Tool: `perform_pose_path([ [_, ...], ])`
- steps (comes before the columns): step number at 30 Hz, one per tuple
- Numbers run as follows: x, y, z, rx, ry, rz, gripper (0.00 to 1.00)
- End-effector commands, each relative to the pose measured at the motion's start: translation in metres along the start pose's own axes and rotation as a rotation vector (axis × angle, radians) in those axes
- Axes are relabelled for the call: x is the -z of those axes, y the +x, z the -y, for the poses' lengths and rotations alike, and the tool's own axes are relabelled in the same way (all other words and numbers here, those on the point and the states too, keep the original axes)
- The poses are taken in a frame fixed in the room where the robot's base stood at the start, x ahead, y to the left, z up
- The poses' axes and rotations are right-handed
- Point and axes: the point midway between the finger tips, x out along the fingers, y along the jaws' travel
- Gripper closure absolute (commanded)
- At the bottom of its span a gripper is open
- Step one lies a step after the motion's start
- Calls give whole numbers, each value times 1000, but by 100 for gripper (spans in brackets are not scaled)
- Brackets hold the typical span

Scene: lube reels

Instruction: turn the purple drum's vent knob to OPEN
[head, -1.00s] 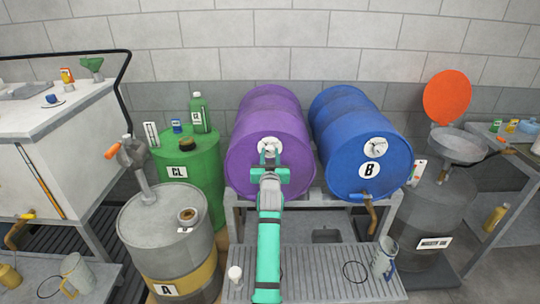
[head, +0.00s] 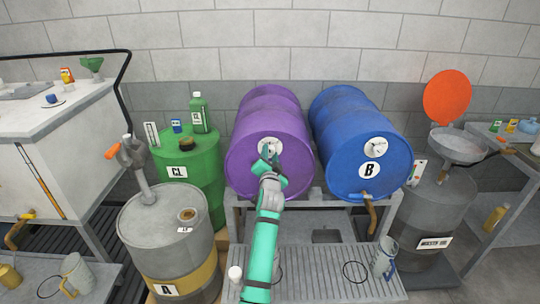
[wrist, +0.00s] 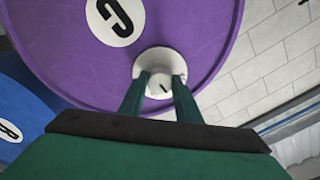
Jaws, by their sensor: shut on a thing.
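The purple drum (head: 246,154) lies on its side on a grey rack, its round face toward me. The plate's lettering is too small to read.
The blue drum (head: 345,150) marked B lies close on the right, with its own white vent plate (head: 374,149). The green drum (head: 205,165) and grey drum A (head: 150,222) stand on the left. A slatted grey bench (head: 325,270) lies below.

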Motion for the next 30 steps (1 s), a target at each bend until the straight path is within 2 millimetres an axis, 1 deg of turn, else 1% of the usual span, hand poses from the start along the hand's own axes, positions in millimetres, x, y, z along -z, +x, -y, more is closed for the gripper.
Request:
perform_pose_path([
  [9, 2, 0, 1, 2, 301, -3, 92],
  [18, 2, 0, 1, 3, 563, -3, 92],
  [24, 2, 0, 1, 3, 692, -4, 92],
  [30, 3, 0, 1, 3, 773, -4, 92],
])
